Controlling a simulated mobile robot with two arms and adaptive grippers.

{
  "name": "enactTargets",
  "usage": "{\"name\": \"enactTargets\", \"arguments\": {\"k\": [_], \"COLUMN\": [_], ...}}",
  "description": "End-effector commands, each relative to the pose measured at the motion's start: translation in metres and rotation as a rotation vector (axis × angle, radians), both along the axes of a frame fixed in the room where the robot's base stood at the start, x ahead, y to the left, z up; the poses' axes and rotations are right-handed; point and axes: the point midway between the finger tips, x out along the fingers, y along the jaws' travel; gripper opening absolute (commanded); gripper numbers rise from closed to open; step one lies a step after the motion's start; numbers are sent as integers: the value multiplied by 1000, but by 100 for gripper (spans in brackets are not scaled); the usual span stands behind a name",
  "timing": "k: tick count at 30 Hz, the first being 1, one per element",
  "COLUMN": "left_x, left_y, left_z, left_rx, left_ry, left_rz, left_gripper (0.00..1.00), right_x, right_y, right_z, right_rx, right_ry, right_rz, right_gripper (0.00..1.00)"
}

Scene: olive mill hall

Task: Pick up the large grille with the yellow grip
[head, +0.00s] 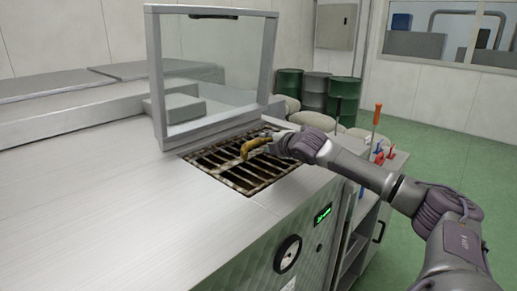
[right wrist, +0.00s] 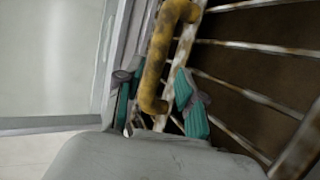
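The large grille (head: 235,178), rusty with pale worn bars, lies in the opening of the steel machine top. Its yellow grip (head: 257,144) stands up near the middle. My right gripper (head: 272,147) is at the right end of this grip in the head view. In the right wrist view, the worn yellow grip (right wrist: 160,60) runs between my two teal fingertips (right wrist: 157,100). The fingers stand apart, one on each side, with gaps showing, so the gripper looks open around it. The grille bars (right wrist: 245,92) show at the right. My left gripper is not in view.
A raised framed clear lid (head: 212,70) stands just behind the opening. The steel top (head: 110,200) is bare at the left. A cart (head: 385,165) with upright tools stands at the right, near green drums (head: 288,83) and sacks (head: 312,120).

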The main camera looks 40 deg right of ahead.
Motion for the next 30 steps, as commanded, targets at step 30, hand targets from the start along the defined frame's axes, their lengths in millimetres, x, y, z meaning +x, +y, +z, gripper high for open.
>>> {"name": "enactTargets", "arguments": {"k": [30], "left_x": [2], "left_y": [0], "left_z": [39], "left_rx": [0], "left_ry": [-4], "left_rz": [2], "left_gripper": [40], "right_x": [50], "right_y": [-10], "right_z": [-15], "right_rx": [-1], "right_ry": [-1], "right_rz": [0], "right_gripper": [0]}}
